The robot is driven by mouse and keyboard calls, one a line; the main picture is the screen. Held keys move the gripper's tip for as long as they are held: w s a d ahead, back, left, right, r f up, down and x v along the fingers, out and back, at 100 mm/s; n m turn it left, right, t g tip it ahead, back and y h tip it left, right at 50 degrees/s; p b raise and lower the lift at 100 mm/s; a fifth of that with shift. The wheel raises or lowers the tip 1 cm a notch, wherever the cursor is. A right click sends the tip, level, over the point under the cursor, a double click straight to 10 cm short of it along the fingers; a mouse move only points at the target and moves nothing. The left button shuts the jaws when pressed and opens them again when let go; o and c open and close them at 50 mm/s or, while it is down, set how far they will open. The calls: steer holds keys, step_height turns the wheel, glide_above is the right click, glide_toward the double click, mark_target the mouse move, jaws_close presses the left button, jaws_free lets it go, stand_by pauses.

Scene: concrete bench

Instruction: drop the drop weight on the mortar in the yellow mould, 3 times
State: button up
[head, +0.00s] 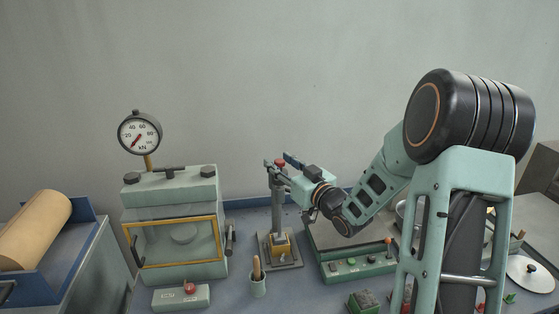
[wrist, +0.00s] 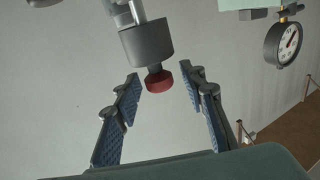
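The drop weight (wrist: 146,43) is a dark grey cylinder with a red knob (wrist: 158,82), tilted in the wrist view by the camera's angle. In the head view the red knob (head: 281,162) tops an upright grey stand. The yellow mould (head: 281,244) sits on the stand's base, below the weight; the mortar inside is too small to make out. My gripper (head: 287,159) is at the height of the knob, reaching in from the right. In the wrist view its blue-padded fingers (wrist: 160,77) are open, one on each side of the knob, with gaps and no visible contact.
A press (head: 175,205) with a dial gauge (head: 139,133) stands left of the stand. A small box with a red button (head: 181,296) and a brush pot (head: 258,287) are in front. A green control unit (head: 357,267) with a lever is close on the right.

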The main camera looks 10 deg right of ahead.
steer(key=shift+w+a, duration=0.1)
steer(key=shift+w, duration=0.15)
jaws_close()
step_height(320, 180, up, 8)
steer(key=p, duration=0.3)
steer(key=shift+w, duration=0.1)
